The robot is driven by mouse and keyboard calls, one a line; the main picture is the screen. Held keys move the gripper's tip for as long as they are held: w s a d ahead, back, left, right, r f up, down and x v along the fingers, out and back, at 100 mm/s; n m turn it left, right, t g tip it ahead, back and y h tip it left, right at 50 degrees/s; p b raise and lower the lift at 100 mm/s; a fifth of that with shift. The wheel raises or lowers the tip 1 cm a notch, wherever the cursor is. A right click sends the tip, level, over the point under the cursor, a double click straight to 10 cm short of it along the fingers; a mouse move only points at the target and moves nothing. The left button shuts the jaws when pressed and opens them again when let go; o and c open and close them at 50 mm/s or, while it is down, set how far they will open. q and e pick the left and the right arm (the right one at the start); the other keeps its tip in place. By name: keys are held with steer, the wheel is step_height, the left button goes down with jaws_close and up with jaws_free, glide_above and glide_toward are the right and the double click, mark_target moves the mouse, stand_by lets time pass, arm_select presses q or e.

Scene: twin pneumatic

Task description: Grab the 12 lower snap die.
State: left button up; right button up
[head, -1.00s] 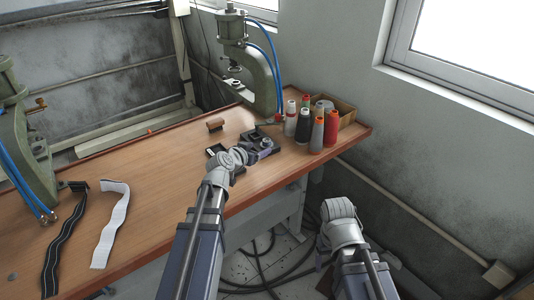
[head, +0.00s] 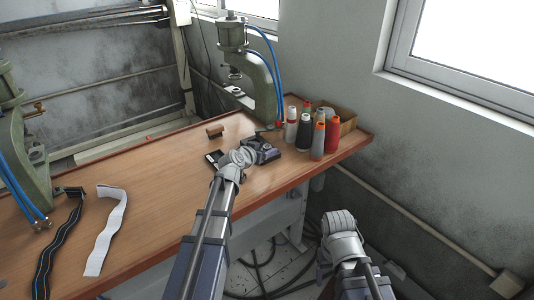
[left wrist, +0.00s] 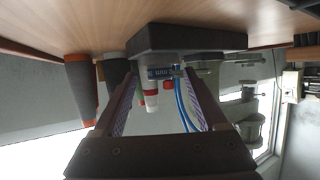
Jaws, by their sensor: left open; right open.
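My left gripper (head: 250,154) is over the table, beside a dark block-like holder (head: 264,147) in front of the rear press. In the left wrist view its two fingers (left wrist: 163,76) are apart with nothing clearly held between them. A dark block (left wrist: 190,39) is just beyond the fingertips. A small part with a blue label (left wrist: 160,72) shows between the fingers; its lettering is too small to read surely. I cannot make out which part is the 12 lower snap die. My right gripper (head: 340,220) is off the table's front edge, away from everything.
A green press (head: 262,80) with blue hoses stands behind. Several thread cones (head: 304,132) and a cardboard box (head: 345,115) are to the right. A small black tray (head: 213,157) and a brown block (head: 215,132) lie left. A white strap (head: 107,225) lies on the table.

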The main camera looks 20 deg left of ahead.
arm_select(q)
steer(key=shift+w+f, duration=0.15)
steer(key=shift+w, duration=0.2)
steer(key=shift+s, duration=0.1)
jaws_close()
stand_by(0.4)
